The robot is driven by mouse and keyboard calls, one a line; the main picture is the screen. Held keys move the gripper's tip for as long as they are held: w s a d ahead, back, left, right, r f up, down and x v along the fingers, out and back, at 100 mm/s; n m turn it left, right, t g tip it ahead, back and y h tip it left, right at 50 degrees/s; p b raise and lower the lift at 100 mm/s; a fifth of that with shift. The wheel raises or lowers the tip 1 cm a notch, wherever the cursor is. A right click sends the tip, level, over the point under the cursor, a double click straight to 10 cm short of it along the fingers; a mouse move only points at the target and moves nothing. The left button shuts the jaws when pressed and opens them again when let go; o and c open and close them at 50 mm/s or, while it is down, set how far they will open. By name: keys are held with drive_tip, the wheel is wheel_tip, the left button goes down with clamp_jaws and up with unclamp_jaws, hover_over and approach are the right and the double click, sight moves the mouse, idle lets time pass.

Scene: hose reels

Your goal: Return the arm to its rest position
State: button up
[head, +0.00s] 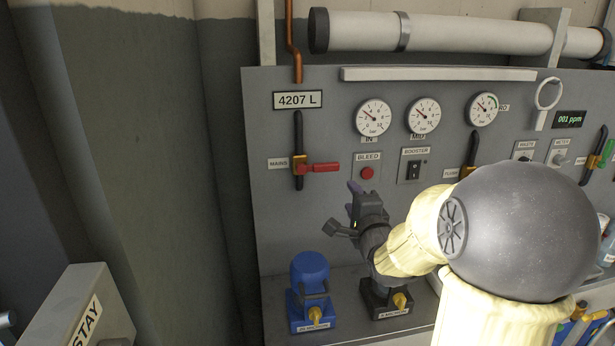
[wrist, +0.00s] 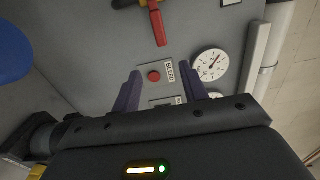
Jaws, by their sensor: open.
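My gripper (head: 350,210) is in front of the grey panel (head: 330,215), below the red bleed button and left of my pale yellow arm. In the wrist view my gripper (wrist: 160,82) has its two dark fingers spread apart with nothing between them but the panel behind. The red bleed button (wrist: 154,76) shows between the fingers, and in the head view the button (head: 367,173) sits above the gripper. I cannot tell the exact gap to the panel. My arm is bent out over the bench and hides part of the panel's right side.
A red-handled mains valve (head: 320,167) sticks out at the panel's left. Gauges (head: 423,116) line the top. A grey box marked STAY (head: 75,315) is at lower left.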

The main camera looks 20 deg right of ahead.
drive_tip(key=s+a+f+n+g+p, duration=0.55)
drive_tip(key=s+f+n+g, duration=0.2)
drive_tip(key=n, duration=0.25)
drive_tip(key=s+a+f+n+g+p, duration=0.1)
drive_tip(key=s+a+f+n+g, duration=0.1)
drive_tip(key=s, duration=0.5)
drive_tip(key=s+a+f+n+g+y+p, duration=0.1)
drive_tip(key=s+a+f+n+g, duration=0.1)
drive_tip(key=s+a+n+g, duration=0.2)
drive_tip(key=s+n+g, duration=0.2)
drive_tip(key=s+n, duration=0.1)
drive_tip(key=shift+f+p, duration=0.15)
drive_tip(key=shift+p, duration=0.15)
